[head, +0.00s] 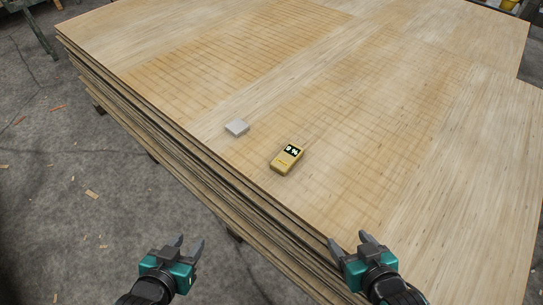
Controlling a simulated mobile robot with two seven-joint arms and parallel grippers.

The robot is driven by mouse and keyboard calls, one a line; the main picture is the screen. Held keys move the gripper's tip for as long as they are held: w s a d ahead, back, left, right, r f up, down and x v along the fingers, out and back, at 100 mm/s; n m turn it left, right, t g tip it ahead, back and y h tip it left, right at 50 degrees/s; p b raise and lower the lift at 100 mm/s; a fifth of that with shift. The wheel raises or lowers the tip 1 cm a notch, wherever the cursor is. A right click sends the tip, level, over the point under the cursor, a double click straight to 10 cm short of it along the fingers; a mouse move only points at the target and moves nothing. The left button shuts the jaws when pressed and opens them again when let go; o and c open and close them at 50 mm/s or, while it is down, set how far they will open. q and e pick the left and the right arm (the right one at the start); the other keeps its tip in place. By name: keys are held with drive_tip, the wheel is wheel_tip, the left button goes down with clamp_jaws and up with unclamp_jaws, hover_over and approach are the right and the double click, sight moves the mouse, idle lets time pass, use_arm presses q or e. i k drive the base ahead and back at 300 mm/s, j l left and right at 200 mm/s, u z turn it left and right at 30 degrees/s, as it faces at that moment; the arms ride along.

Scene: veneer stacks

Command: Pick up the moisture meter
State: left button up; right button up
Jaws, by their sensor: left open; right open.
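The moisture meter (286,160) is a small yellow handheld box with a dark display at its far end. It lies flat on top of the veneer stack (400,110), not far from the stack's left edge. My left gripper (189,243) is open and empty, over the floor left of the stack. My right gripper (347,239) is open and empty, at the near left edge of the stack, below and to the right of the meter in the picture. Both grippers are apart from the meter.
The stack's layered side drops to a grey concrete floor (70,200) with scattered wood scraps. The veneer top around the meter is otherwise clear.

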sight(290, 156)
drive_tip(key=z, duration=0.2)
drive_tip(key=i+j, duration=0.2)
drive_tip(key=j, duration=0.15)
drive_tip(key=i+j, duration=0.2)
drive_tip(key=j, duration=0.15)
drive_tip(key=i+j, duration=0.2)
drive_tip(key=j, duration=0.15)
